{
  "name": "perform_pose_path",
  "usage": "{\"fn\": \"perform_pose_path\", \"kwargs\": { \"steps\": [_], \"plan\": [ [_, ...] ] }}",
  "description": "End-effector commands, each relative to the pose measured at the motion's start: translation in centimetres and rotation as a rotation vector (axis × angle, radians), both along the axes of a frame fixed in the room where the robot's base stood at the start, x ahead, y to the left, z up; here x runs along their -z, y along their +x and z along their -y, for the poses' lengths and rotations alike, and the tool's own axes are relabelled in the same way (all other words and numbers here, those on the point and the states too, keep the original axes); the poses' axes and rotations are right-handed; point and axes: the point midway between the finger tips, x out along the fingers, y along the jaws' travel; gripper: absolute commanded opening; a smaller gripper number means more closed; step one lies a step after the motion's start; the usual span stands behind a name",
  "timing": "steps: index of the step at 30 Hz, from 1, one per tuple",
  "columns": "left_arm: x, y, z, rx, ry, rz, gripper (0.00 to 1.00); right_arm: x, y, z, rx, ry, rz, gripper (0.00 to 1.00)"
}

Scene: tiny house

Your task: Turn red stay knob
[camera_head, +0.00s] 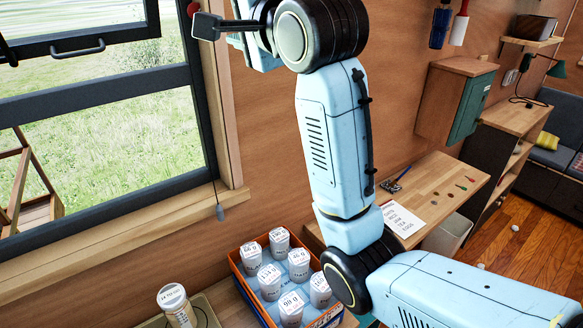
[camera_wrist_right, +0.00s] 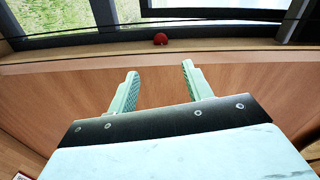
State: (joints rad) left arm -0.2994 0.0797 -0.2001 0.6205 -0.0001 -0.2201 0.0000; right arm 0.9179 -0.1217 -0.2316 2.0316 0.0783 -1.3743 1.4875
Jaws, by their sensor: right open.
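The red stay knob (camera_wrist_right: 160,39) is a small red ball on the dark window frame, straight ahead of the fingers in the right wrist view. In the head view the red knob (camera_head: 192,8) shows at the top edge, beside the window's right frame. My right gripper (camera_wrist_right: 160,70) is open and empty, with its two pale green fingers apart. The knob lies beyond the fingertips and appears centred between them, not touched. In the head view my right arm reaches up to the top left, and its fingers cannot be made out. My left gripper is in neither view.
The window (camera_head: 110,125) has a wooden sill and a black handle (camera_head: 78,48). A hanging cord (camera_head: 210,110) runs down beside it. Below stand an orange-edged crate (camera_head: 244,288) of labelled jars and a separate jar (camera_head: 177,305). A wall cabinet (camera_head: 452,100) is at right.

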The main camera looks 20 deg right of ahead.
Motion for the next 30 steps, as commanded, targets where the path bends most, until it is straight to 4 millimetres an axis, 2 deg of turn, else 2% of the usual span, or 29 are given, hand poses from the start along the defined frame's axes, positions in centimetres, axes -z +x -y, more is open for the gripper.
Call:
{"fn": "perform_pose_path", "kwargs": {
  "steps": [23,30],
  "plan": [
    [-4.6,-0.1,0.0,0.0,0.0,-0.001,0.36,-0.3,12.9,-4.1,0.0,0.001,-0.002,0.5],
    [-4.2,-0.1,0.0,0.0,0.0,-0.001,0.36,-0.1,12.8,-4.1,0.001,0.217,-0.067,0.5]
  ]
}}
